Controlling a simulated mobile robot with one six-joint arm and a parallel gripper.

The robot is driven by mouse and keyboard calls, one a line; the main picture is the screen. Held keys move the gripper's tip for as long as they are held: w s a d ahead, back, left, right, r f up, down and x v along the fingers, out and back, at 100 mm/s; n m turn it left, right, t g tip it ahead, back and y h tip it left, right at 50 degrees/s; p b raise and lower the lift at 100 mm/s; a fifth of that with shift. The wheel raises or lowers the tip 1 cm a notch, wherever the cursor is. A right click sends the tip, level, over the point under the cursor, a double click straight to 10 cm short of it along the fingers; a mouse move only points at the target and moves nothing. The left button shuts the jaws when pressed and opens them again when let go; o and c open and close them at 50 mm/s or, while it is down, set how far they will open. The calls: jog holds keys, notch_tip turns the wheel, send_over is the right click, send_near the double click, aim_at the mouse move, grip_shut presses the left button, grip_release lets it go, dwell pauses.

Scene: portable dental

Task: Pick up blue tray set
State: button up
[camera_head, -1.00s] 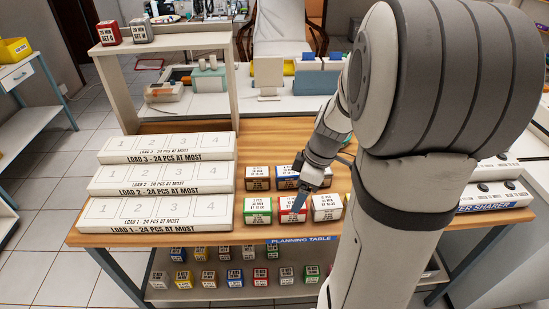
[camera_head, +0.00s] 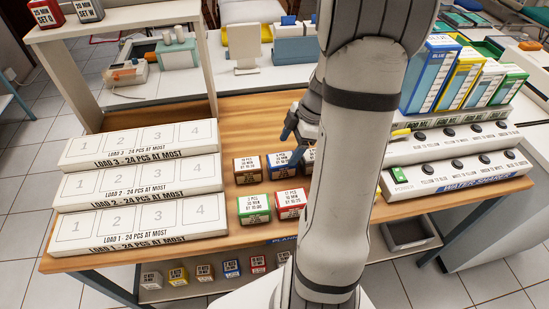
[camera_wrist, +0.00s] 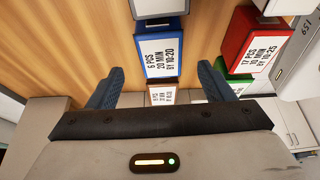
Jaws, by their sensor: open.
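The blue tray set (camera_head: 284,174) is a blue box with a white label on the wooden planning table, in the back row of boxes. In the wrist view the blue tray set (camera_wrist: 161,52) reads "6 PCS 20 MIN BY 10:20" and lies ahead, between the lines of the two fingers. My gripper (camera_wrist: 160,78) is open and empty. In the head view my gripper (camera_head: 294,143) is just above and behind the blue box. I cannot tell whether a finger touches it.
A brown box (camera_head: 247,171) stands left of the blue one; green (camera_head: 254,210) and red (camera_head: 291,205) boxes stand in front. My arm hides boxes to the right. White load trays (camera_head: 140,185) fill the left side. The water sharer (camera_head: 455,176) stands right.

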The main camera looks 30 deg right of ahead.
aim_at(282, 158)
jog(key=x, duration=0.7)
jog(key=shift+a+f+p, duration=0.25)
jog(key=shift+p, duration=0.15)
jog(key=shift+c, duration=0.5)
jog(key=c, duration=1.1)
